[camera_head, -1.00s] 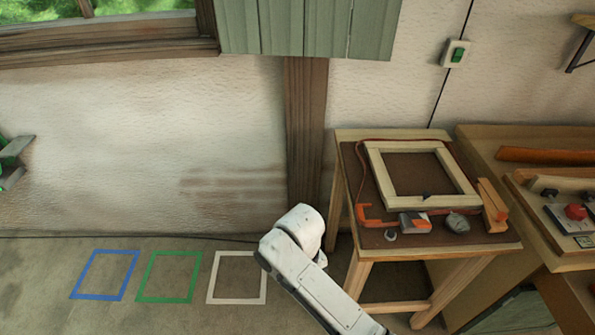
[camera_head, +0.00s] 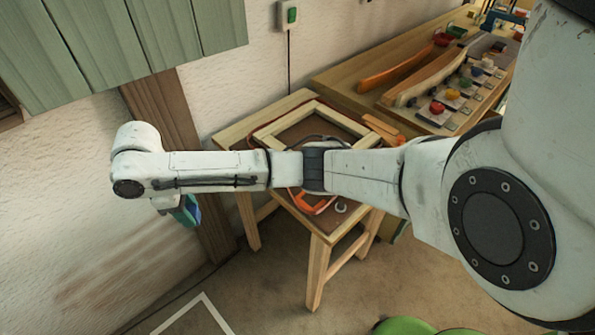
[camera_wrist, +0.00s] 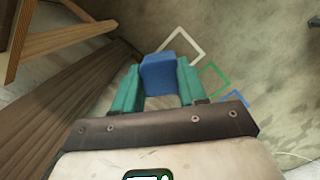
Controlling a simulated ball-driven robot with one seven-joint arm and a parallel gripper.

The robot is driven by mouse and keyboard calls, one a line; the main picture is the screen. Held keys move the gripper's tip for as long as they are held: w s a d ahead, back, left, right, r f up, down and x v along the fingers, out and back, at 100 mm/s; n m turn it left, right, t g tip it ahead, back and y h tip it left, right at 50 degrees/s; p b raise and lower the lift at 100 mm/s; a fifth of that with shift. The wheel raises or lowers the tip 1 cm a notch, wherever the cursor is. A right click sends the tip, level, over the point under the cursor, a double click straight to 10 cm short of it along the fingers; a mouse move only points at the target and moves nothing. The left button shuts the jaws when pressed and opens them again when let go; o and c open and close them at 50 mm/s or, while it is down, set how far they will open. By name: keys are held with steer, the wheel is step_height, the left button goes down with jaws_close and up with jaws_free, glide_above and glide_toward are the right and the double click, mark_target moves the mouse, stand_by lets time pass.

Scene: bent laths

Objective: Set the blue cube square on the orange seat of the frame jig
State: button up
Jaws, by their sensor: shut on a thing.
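The blue cube (camera_wrist: 160,72) is between the two teal fingers of my gripper (camera_wrist: 158,80) in the wrist view. My gripper is shut on it and holds it above the floor. In the head view my gripper (camera_head: 187,212) hangs at the left end of my arm, left of the small table, and the cube is mostly hidden there. A pale wooden frame (camera_head: 262,138) lies on the small table, partly hidden by my arm. An orange clamp (camera_head: 312,207) lies at its near side. I cannot make out the orange seat for certain.
The small wooden table (camera_head: 320,238) stands behind my arm. A bench (camera_head: 345,75) with wooden strips and coloured parts is at its right. A wooden post (camera_head: 170,110) stands by the wall. A white floor outline (camera_head: 205,300) shows below; green and blue ones show in the wrist view.

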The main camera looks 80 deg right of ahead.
steer(key=s+d+r+n, duration=0.3)
steer(key=s+d+n, duration=0.3)
steer(key=s+d, duration=1.1)
steer(key=s+f+n, duration=0.1)
steer(key=s+f, duration=0.1)
steer(key=s, duration=0.7)
steer(key=shift+t+h, duration=0.3)
steer(key=shift+h, duration=0.1)
steer(key=shift+d+f+b, duration=0.15)
steer(key=shift+f+b, duration=1.95)
steer(key=shift+f, duration=0.75)
steer(key=shift+f+b, duration=0.4)
steer(key=shift+f, duration=0.15)
steer(key=o, duration=1.1)
steer(key=r, duration=0.3)
steer(key=a+r, duration=0.1)
steer(key=r, duration=0.3)
steer(key=w+r, duration=0.1)
steer(key=r, duration=0.2)
steer(key=shift+a+r, duration=0.2)
steer(key=shift+r, duration=0.15)
